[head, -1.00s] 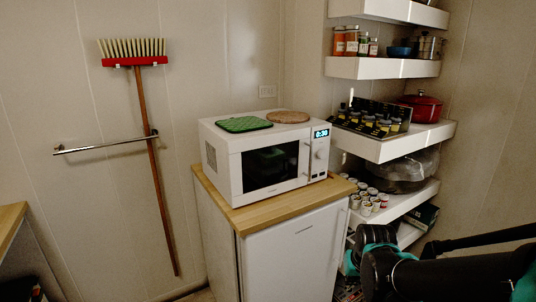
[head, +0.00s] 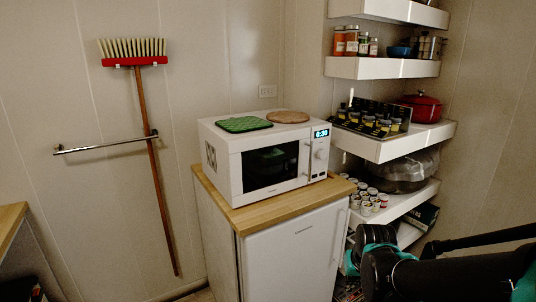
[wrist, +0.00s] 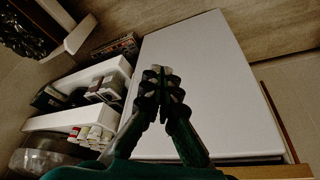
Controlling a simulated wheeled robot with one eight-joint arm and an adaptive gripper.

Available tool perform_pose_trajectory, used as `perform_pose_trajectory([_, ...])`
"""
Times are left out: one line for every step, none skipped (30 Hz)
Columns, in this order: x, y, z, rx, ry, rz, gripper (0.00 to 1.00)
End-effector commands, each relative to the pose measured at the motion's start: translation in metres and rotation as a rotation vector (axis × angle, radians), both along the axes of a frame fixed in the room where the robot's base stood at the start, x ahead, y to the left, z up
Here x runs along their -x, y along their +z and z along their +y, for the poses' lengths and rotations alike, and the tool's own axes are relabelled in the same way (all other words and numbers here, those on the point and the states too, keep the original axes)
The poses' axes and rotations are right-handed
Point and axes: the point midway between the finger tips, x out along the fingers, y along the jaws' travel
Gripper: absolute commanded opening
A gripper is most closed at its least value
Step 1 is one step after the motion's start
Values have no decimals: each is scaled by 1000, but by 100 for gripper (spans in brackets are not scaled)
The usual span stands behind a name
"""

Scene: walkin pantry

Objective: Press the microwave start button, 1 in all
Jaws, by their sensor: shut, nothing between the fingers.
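The white microwave (head: 262,160) stands on the wooden top of a white cabinet. Its door is closed and its display (head: 321,133) is lit and reads 0:30. The control panel (head: 318,156) is on its right side, with a dial and small buttons below; which one is start is too small to tell. In the wrist view my gripper (wrist: 160,72) is shut and empty, its fingertips together in front of a plain white panel. The microwave is not visible in the wrist view.
A green pot holder (head: 244,124) and a round cork mat (head: 288,117) lie on the microwave. White shelves (head: 384,146) with jars, bottles and a red pot (head: 421,107) stand just to its right. A broom (head: 150,150) and a rail hang on the left wall.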

Motion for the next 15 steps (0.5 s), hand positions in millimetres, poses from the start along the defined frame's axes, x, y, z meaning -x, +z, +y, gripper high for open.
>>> perform_pose_trajectory([0,0,0,0,0,0,0])
perform_pose_trajectory([0,0,0,0,0,0,0])
perform_pose_trajectory([0,0,0,0,0,0,0])
perform_pose_trajectory([0,0,0,0,0,0,0])
perform_pose_trajectory([0,0,0,0,0,0,0])
perform_pose_trajectory([0,0,0,0,0,0,0])
perform_pose_trajectory([0,0,0,0,0,0,0])
perform_pose_trajectory([-1,0,0,-1,0,0,0])
perform_pose_trajectory([-3,1,0,-3,0,-1,0])
perform_pose_trajectory([-5,2,1,-6,0,-2,0])
perform_pose_trajectory([-8,4,1,-12,0,-4,0])
perform_pose_trajectory([-15,7,2,-19,0,-7,0])
perform_pose_trajectory([-21,10,3,-28,0,-10,0])
perform_pose_trajectory([-28,13,4,-39,0,-14,0])
perform_pose_trajectory([-40,19,6,-53,0,-20,0])
